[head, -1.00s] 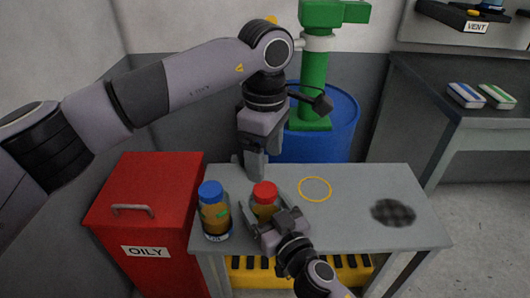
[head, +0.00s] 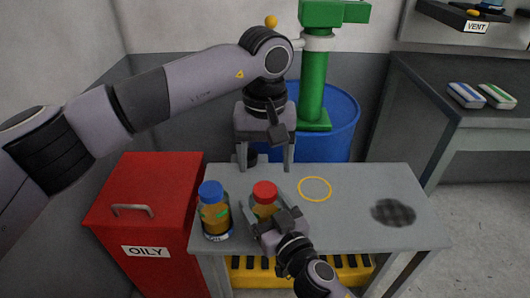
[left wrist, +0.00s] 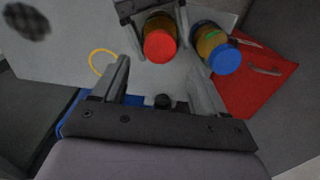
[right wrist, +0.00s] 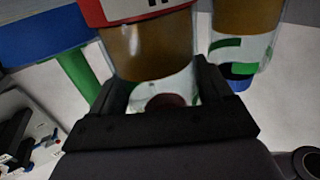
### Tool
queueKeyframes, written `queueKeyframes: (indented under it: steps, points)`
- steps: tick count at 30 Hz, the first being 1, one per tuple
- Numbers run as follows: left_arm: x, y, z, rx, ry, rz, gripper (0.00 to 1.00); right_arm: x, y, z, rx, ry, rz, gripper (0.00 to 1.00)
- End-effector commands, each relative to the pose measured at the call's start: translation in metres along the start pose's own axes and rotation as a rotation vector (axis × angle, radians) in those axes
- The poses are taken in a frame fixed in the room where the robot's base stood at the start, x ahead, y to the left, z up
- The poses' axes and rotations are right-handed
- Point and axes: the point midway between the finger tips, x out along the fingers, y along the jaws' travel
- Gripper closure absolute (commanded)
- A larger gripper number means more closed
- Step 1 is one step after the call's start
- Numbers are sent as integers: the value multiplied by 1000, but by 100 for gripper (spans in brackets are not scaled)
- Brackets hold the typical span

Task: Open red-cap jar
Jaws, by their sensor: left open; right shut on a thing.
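The red-cap jar (head: 264,203) stands upright on the grey table, its red cap (head: 265,191) on top; brown contents show through the clear wall. My right gripper (head: 262,228) is shut around the jar's body below the cap, and the right wrist view shows the jar (right wrist: 150,50) between its fingers. My left gripper (head: 265,168) is open and empty, pointing down above the back of the table, behind the jar. In the left wrist view the red cap (left wrist: 160,46) lies beyond the open fingers, apart from them.
A blue-cap jar (head: 213,212) stands close to the left of the red-cap jar. A red OILY bin (head: 150,205) is left of the table. A yellow ring (head: 314,188) and a dark patch (head: 394,212) mark the clear right half. A blue drum (head: 340,130) with a green pump stands behind.

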Motion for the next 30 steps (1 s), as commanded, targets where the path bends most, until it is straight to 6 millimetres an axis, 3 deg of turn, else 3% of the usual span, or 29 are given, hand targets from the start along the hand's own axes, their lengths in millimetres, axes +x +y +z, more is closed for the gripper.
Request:
queueKeyframes:
  steps: [12, 25, 30]
  points:
    - [61, 0, 1, -3, -3, -1, 27, 0, 0, 0, 0, 0, 0, 100]
    - [71, 0, 0, -3, -1, 0, 27, 0, 0, 0, 0, 0, 0, 100]
    - [71, 0, 0, -3, -1, 0, 83, 0, 0, 0, 0, 0, 0, 100]
